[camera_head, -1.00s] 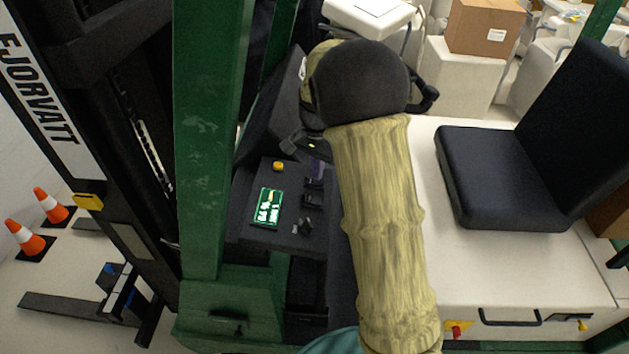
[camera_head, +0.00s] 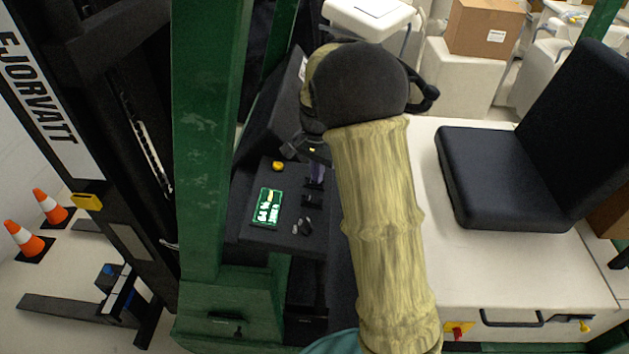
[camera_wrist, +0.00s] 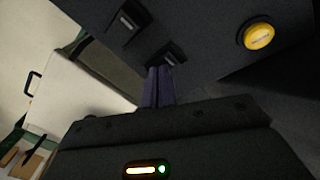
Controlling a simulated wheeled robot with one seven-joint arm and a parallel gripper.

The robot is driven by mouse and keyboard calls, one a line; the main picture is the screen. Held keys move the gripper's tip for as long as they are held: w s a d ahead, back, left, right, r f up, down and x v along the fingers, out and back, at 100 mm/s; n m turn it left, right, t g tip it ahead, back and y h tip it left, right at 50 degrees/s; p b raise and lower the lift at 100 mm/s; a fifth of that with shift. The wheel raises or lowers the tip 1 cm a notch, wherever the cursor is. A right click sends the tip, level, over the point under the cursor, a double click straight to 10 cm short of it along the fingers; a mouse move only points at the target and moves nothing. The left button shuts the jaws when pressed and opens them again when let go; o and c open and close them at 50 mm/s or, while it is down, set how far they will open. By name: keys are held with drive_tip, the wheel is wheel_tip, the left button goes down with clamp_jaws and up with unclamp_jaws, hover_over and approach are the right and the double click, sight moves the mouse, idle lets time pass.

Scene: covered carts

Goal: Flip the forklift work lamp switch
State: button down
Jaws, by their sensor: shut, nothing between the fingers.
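The forklift's dark console carries several small black switches, one of them at the middle of the row (camera_head: 311,201). I cannot read which one is the work lamp switch. My gripper (camera_head: 316,180) is shut and empty, its purple fingers pointing down over the switch at the far end of the row. In the wrist view the fingertips (camera_wrist: 160,70) are at the near edge of one black switch (camera_wrist: 172,53), touching it or just short of it; I cannot tell which. A second switch (camera_wrist: 127,20) lies up and left of it.
A yellow round button (camera_head: 278,166) and a lit green display (camera_head: 268,207) sit on the console, left of the switches. A green post (camera_head: 205,130) rises left of the console. A black seat (camera_head: 500,180) stands at right. My arm hides the console's right side.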

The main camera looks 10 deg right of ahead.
drive_tip(key=shift+f, duration=0.15)
drive_tip(key=shift+r+p, duration=3)
drive_tip(key=shift+r, duration=0.55)
drive_tip(key=shift+f, duration=0.1)
